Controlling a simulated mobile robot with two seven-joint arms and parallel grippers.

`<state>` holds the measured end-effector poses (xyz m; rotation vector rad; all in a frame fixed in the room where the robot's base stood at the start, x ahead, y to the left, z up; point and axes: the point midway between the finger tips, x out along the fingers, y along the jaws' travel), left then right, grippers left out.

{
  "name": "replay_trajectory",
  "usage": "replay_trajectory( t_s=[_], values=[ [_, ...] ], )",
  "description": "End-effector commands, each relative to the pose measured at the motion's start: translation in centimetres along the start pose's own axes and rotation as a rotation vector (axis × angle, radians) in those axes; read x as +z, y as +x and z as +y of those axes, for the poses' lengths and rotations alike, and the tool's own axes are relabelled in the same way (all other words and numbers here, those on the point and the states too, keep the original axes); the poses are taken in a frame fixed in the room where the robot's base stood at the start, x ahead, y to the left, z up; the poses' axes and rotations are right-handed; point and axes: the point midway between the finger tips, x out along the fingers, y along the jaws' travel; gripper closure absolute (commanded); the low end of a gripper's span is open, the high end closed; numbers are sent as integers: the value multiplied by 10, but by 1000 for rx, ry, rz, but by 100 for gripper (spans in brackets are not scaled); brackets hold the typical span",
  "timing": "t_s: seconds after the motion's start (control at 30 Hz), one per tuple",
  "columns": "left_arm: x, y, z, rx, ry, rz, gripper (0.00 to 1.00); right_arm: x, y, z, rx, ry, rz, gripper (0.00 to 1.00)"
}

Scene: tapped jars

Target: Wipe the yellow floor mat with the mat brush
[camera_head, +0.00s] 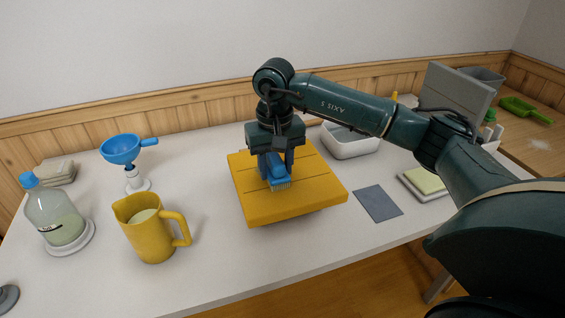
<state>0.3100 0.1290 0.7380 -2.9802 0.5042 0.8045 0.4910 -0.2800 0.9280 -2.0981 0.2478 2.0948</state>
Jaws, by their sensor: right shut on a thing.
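The yellow floor mat (310,196) lies on the white table, near the middle of the view; its front edge casts a shadow on the table. My right gripper (276,170) points down over the mat and is shut on the mat brush (279,184). The brush has a blue body and pale bristles that face down at the mat. I cannot tell for sure whether the bristles touch the mat. The gripper's fingers hide part of the brush. My left gripper is not in view.
Left on the table (205,280) are a yellow jug (150,236), a bottle with a blue cap (52,215), and a blue funnel (122,149) on a stand. A white basin (350,146) stands behind the mat; a grey flat pad (377,203) lies right of it. A green dustpan (526,110) is far right.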

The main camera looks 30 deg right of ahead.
Motion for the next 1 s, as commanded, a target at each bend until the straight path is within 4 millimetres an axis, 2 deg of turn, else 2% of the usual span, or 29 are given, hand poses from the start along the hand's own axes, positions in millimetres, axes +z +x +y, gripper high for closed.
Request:
replay_trajectory(
  t_s=[0.03, 0.57, 1.0],
  values=[
    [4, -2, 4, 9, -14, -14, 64, 0, 0, 0, 0, 0, 0, 78],
    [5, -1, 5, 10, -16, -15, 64, 0, 0, -1, 0, 0, 1, 78],
    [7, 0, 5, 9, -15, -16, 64, 0, 1, -39, 0, -2, 1, 78]
  ],
)
